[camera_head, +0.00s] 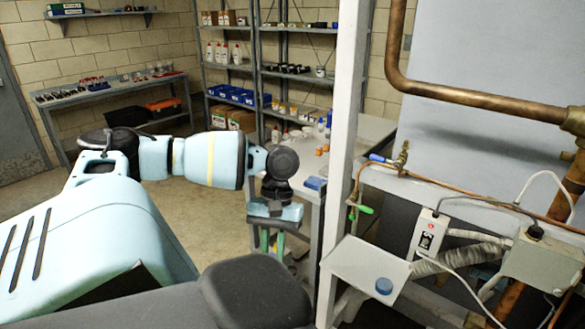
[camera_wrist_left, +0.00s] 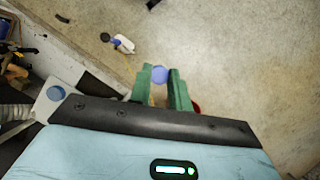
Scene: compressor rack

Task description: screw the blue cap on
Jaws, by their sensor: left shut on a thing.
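My left gripper (camera_head: 272,242) hangs fingers down, left of the white post in the head view. In the left wrist view its green fingers (camera_wrist_left: 161,76) are shut on a small round blue thing, which looks like a blue cap (camera_wrist_left: 160,73). The head view does not show the held thing clearly. Another round blue cap (camera_head: 384,286) lies on a small white plate (camera_head: 352,262) right of the gripper; it also shows in the left wrist view (camera_wrist_left: 56,93). Copper pipework carries a blue-handled valve (camera_head: 380,159) and a green-handled valve (camera_head: 364,209). My right gripper is not in view.
The white post (camera_head: 343,130) stands between my left gripper and the pipework. A socket box (camera_head: 428,234), hoses and cables crowd the right. A white-and-blue object (camera_wrist_left: 122,43) lies lower down.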

